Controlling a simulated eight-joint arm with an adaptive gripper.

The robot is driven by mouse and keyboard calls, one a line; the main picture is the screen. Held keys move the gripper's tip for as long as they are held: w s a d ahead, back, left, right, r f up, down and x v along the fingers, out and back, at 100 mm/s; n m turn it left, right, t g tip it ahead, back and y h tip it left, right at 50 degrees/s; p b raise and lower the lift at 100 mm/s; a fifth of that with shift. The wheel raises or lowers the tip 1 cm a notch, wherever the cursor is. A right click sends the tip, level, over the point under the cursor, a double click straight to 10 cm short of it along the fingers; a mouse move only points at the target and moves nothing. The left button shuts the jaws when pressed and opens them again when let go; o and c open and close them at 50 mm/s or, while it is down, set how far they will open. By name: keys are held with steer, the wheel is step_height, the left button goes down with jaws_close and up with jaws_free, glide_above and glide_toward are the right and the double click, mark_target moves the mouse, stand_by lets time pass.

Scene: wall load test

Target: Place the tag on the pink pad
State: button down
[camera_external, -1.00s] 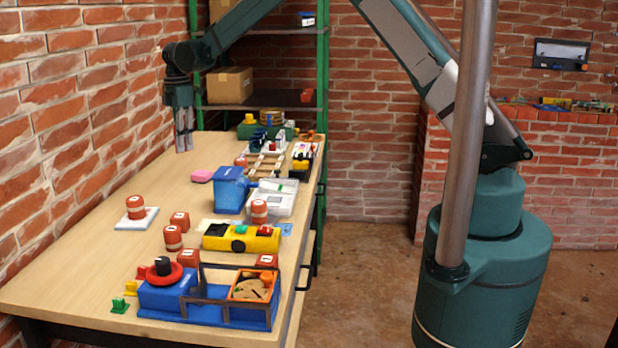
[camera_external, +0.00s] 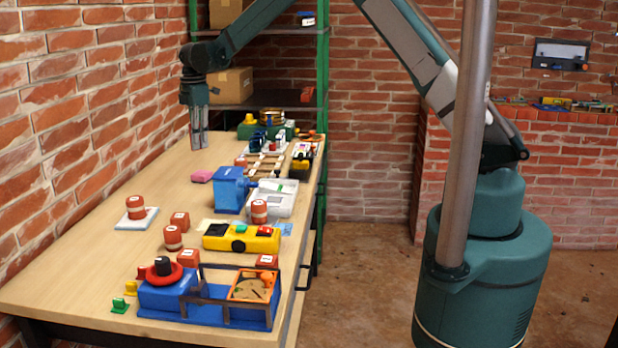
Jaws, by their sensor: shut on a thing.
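The pink pad (camera_external: 202,176) lies on the table toward the back, left of the blue bin. My gripper (camera_external: 199,147) points straight down above the table, just behind and above the pink pad in the picture. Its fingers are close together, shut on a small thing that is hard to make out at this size. I cannot make out the tag clearly anywhere on the table.
The brick wall borders the table's left.

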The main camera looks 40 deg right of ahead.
glide_above(201, 172)
steer(key=shift+s+f, duration=0.2)
steer(key=shift+f, duration=2.3)
steer(key=shift+f, duration=1.85)
steer(key=shift+f+b, duration=0.2)
steer(key=shift+b, duration=0.2)
steer(key=c, duration=2.5)
jaws_free()
steer(key=shift+r, duration=0.2)
step_height(201, 172, up, 12)
steer(key=shift+p, duration=0.5)
